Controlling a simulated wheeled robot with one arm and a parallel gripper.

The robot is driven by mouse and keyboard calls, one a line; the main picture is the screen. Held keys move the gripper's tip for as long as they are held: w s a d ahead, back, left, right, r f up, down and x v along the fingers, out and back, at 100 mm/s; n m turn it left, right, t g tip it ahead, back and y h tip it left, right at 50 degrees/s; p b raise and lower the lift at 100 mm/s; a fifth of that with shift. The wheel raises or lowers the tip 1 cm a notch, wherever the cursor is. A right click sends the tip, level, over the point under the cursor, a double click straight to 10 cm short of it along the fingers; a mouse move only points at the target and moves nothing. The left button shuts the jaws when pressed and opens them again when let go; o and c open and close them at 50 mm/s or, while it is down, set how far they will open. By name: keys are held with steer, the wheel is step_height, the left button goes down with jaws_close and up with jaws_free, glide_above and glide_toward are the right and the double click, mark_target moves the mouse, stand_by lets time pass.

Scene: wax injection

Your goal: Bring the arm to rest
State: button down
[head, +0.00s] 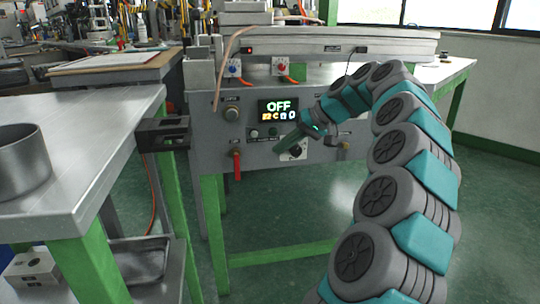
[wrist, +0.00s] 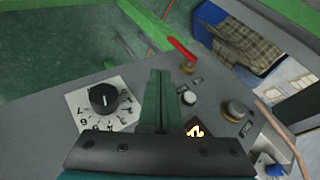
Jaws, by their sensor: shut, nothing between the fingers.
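My arm reaches from the right of the head view, and my gripper (head: 276,149) is in front of the machine's control panel. In the wrist view my gripper (wrist: 158,75) shows its two green fingers closed together, with nothing between them. The wax injection machine (head: 212,155) is grey on green legs. Its display (head: 278,110) reads OFF. A black dial (wrist: 103,97) on a white numbered plate is left of the fingers in the wrist view. In the head view my gripper partly covers the dial area. I cannot tell whether the fingertips touch the panel.
A red lever (head: 237,166) and a round knob (head: 231,114) stick out from the panel's left side. A metal table (head: 75,165) with a grey pot (head: 23,161) stands at left. A black bracket (head: 163,134) juts from its edge. Green floor (head: 300,202) lies open below the machine.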

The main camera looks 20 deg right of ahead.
steer(key=s+a+r+n+g+h+p, duration=0.1)
steer(key=s+a+n+g+p, duration=0.1)
steer(key=s+a, duration=0.7)
steer(key=s+a+n+g+p, duration=0.1)
steer(key=s+a+g, duration=0.1)
steer(key=s+a, duration=0.65)
steer(key=s+f+g+h+p, duration=0.1)
steer(key=s+f, duration=0.5)
steer(key=s, duration=0.6)
steer(key=s+f+g+h+p, duration=0.2)
steer(key=s+f+h, duration=0.3)
steer(key=s, duration=0.7)
steer(key=shift+s+a+f+m+g+p, duration=0.3)
steer(key=shift+s+a+f+m+g, duration=0.1)
steer(key=shift+f, duration=0.45)
